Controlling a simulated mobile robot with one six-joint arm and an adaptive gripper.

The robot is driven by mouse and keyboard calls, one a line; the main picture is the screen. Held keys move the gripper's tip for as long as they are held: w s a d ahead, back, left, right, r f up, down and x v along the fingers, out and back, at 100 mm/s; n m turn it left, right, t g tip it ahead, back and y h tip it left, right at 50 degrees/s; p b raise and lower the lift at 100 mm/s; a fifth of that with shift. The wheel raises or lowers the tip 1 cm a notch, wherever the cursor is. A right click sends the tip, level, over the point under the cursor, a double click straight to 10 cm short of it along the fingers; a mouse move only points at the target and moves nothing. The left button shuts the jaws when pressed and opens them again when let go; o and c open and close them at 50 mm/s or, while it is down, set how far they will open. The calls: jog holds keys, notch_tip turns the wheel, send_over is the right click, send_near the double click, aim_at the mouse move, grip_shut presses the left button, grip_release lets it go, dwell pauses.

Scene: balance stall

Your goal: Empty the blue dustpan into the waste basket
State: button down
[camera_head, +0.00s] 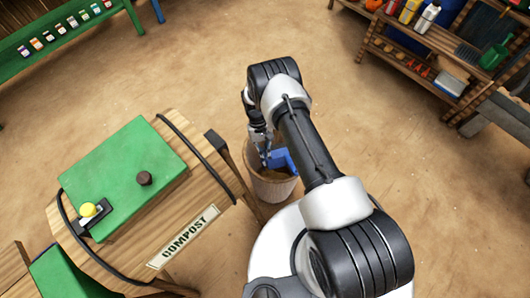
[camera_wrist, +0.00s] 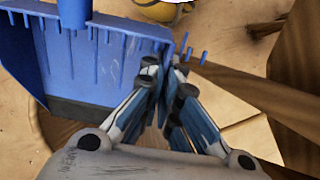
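The blue dustpan (camera_head: 280,160) is at the mouth of the waste basket (camera_head: 273,188), partly hidden by my arm in the head view. In the wrist view the dustpan (camera_wrist: 95,65) fills the upper left, with its dark lip toward the bottom and its handle stub at the top. No debris shows on its visible inner face. My gripper (camera_wrist: 170,72) has its fingers closed together at the dustpan's right side wall, and appears to pinch that wall. The head view shows my gripper (camera_head: 263,150) above the basket. The basket's contents are mostly hidden.
A wooden barrel-like compost bin (camera_head: 205,195) with a green lid (camera_head: 125,165) stands just left of the basket. A green bench (camera_head: 75,35) is at upper left. Wooden shelves (camera_head: 430,55) with bottles stand at upper right. The floor between is clear.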

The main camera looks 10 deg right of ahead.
jog(key=shift+s+r+t+p, duration=0.1)
jog(key=shift+r+t+p, duration=0.95)
jog(key=shift+p, duration=1.55)
jog(key=shift+r+t+p, duration=0.55)
jog(key=shift+r+p, duration=0.9)
jog(key=shift+p, duration=1.15)
notch_tip(320, 180, up, 3)
jog(key=t+p, duration=0.2)
jog(key=p, duration=0.5)
jog(key=shift+f+t+y, duration=0.1)
jog(key=shift+t+y, duration=0.2)
jog(key=shift+t, duration=0.1)
jog(key=shift+w, duration=0.2)
jog(key=w+d+r+b, duration=0.2)
jog(key=w+r+b, duration=0.15)
jog(key=r, duration=0.35)
jog(key=w+d+r+b, duration=0.1)
jog(key=w+r+b, duration=0.25)
jog(key=r, duration=0.45)
jog(key=s+d+r+b, duration=0.1)
jog(key=s+r+b, duration=0.2)
jog(key=r, duration=0.4)
jog(key=s+d+r+m+b, duration=0.1)
jog(key=s+r+b, duration=0.3)
jog(key=r, duration=0.4)
jog(key=shift+s+d+b, duration=0.2)
jog(key=shift+d+b, duration=0.1)
jog(key=shift+d, duration=0.5)
